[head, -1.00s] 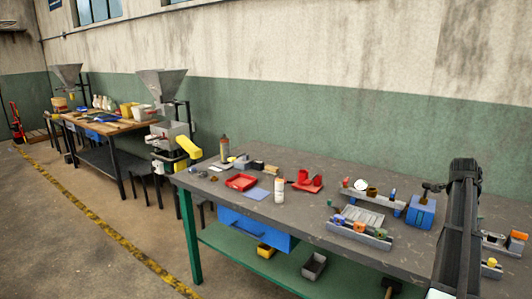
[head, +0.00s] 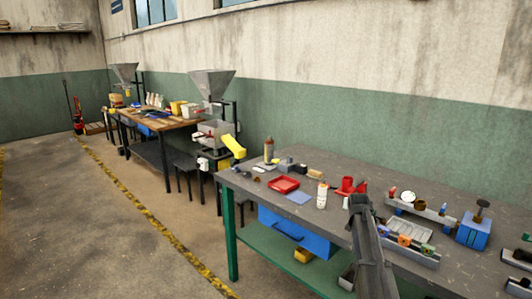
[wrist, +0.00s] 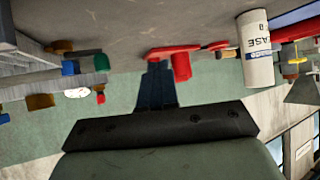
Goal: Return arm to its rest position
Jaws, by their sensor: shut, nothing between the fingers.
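My gripper (wrist: 158,72) shows in the wrist view, its dark fingers together with nothing between them. The wrist picture is upside down, with the bench top along its upper edge. Part of my dark arm (head: 366,245) rises at the front of the workbench in the head view and covers part of its edge. The fingers line up in the picture with a red tool (wrist: 181,64) on the bench; whether they touch it I cannot tell.
The grey workbench (head: 320,222) holds a red tray (head: 283,185), a white bottle (head: 322,195), a blue block (head: 473,231) and a grey rack (head: 418,253). A grain mill (head: 212,90) stands behind its left end. Open floor (head: 80,220) lies left of the yellow line.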

